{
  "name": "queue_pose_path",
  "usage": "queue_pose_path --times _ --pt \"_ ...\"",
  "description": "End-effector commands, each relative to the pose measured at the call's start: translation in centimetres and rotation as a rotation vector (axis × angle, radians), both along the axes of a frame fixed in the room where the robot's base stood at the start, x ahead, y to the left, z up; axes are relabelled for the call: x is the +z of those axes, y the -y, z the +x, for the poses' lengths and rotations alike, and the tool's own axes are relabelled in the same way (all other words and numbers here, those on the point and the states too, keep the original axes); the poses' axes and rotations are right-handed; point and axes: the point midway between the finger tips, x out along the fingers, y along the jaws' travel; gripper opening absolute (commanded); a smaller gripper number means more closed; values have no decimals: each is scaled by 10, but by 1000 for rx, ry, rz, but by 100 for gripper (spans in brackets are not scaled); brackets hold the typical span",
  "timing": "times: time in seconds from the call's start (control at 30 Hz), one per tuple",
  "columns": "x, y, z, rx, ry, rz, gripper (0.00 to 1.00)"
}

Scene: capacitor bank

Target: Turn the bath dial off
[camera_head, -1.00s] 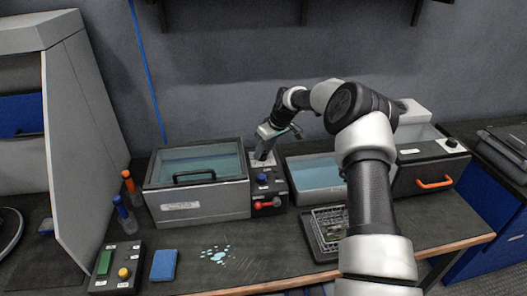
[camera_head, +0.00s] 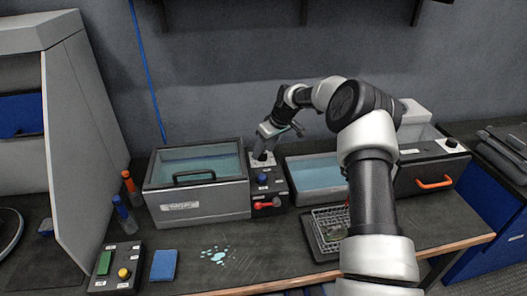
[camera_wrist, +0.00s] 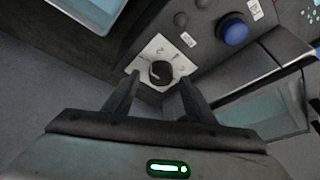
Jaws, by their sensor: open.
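The bath dial is a small black knob (camera_wrist: 162,72) on a white marked plate (camera_wrist: 150,58), seen in the wrist view on the dark control box (camera_head: 270,187) beside the lidded bath. My gripper (camera_wrist: 155,95) is open, with its two fingers on either side of and short of the knob, which lies between and beyond the tips. Contact cannot be told.
A blue knob (camera_head: 262,178) and a red lever (camera_head: 267,205) sit on the same box. A lidded bath (camera_head: 205,205) stands left, an open bath (camera_head: 318,178) right. A wire basket (camera_head: 330,222) stands in front of the open bath. The front middle bench holds a pale spill (camera_head: 217,254).

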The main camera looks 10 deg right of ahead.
Motion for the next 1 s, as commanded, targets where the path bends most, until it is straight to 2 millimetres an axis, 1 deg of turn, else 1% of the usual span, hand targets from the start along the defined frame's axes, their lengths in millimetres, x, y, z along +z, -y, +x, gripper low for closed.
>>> queue_pose_path --times 0.17,0.4,0.6,0.7,0.8,1.0 --pt "35 11 -10 -2 3 -1 51" --pt "91 26 -27 -1 2 -2 51" --pt "128 37 -39 -2 1 -1 51" --pt "140 41 -43 -1 0 0 51" --pt "147 42 -45 -1 -1 1 51" --pt "151 43 -47 1 -2 1 51"
